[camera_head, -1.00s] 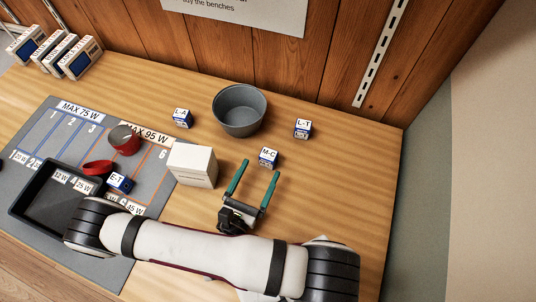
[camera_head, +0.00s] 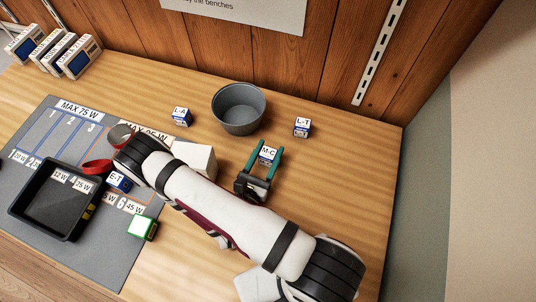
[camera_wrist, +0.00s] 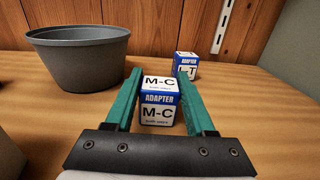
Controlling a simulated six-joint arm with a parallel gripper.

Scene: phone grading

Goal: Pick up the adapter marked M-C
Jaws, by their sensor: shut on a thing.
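The adapter marked M-C (camera_head: 267,155) is a small white and blue box on the wooden bench. In the wrist view the M-C adapter (camera_wrist: 159,100) sits upright between the two green fingers, its label facing me. My gripper (camera_head: 264,158) has one finger on each side of the adapter and is shut on it. In the wrist view my gripper (camera_wrist: 160,98) is low over the bench. The adapter appears to rest on the wood; I cannot tell if it is lifted.
A grey bowl (camera_head: 239,109) stands behind and left. Adapters L-T (camera_head: 302,127), L-A (camera_head: 181,116) and E-T (camera_head: 119,181) lie around. A white box (camera_head: 203,160) stands left, partly behind my arm. A black tray (camera_head: 48,211) lies on the grey mat. The bench's right side is clear.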

